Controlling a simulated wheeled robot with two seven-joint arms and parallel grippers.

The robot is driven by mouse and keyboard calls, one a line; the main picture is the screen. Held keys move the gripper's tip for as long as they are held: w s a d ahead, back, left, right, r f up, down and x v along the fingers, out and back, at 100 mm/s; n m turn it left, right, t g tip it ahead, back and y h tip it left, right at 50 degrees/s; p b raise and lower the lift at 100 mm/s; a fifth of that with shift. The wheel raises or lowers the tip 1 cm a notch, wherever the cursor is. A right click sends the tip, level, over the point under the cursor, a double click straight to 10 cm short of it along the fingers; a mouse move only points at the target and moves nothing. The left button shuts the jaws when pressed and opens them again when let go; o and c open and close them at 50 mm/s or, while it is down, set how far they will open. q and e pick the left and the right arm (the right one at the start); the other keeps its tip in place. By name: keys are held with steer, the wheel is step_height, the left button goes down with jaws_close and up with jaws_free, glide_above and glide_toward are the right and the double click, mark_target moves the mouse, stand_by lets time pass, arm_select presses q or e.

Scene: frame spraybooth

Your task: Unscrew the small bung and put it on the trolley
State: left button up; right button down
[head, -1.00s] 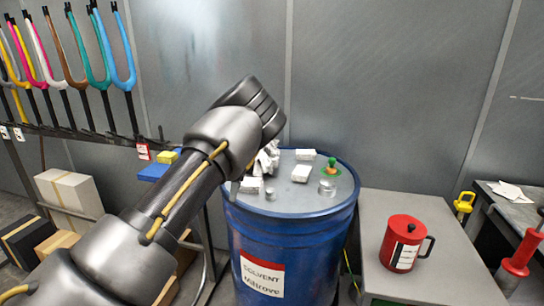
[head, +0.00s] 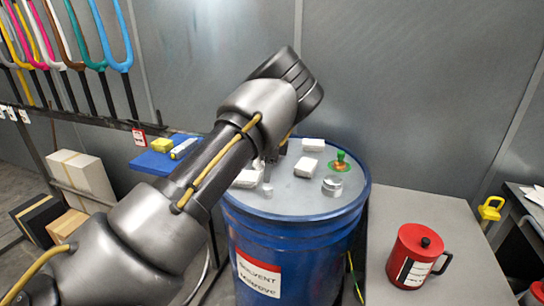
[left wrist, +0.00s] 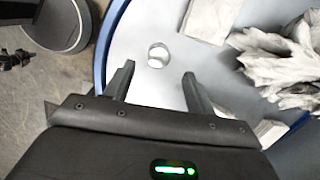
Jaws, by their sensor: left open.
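The small bung (head: 267,189) is a short silver cap on the front left of the blue drum's grey lid (head: 300,205). It also shows in the left wrist view as a pale round cap (left wrist: 158,55), just beyond and between my fingertips, apart from them. My left gripper (left wrist: 156,76) is open and empty over the lid. In the head view its fingers (head: 278,152) are partly hidden behind my wrist. The grey-topped trolley (head: 385,205) stands to the right of the drum. My right gripper is not in view.
A larger silver bung (head: 332,186) and a green-knobbed brass fitting (head: 341,163) sit on the lid.

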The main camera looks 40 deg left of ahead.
mark_target(268, 187)
arm_select(q)
step_height(268, 187, down, 4)
steer(key=shift+s+r+p, duration=0.1)
steer(key=shift+p, duration=0.2)
steer(key=shift+s+f, duration=0.15)
steer(key=shift+f, duration=0.15)
steer(key=shift+a+f, duration=0.1)
steer(key=shift+f, duration=0.5)
steer(key=shift+r, duration=0.1)
steer(key=shift+c, duration=0.9)
steer(key=c, duration=0.8)
steer(key=shift+o, duration=1.2)
steer(key=shift+c, duration=1.1)
steer(key=shift+r+p, duration=0.1)
steer(key=shift+p, duration=0.4)
steer(key=shift+r+n+p, duration=0.1)
steer(key=shift+n+p, duration=0.75)
steer(key=shift+n, duration=0.05)
steer(key=shift+n+p, duration=0.35)
steer(key=shift+n, duration=0.25)
steer(key=shift+f+n, duration=0.2)
steer(key=shift+n, duration=0.4)
steer(key=shift+f, duration=0.1)
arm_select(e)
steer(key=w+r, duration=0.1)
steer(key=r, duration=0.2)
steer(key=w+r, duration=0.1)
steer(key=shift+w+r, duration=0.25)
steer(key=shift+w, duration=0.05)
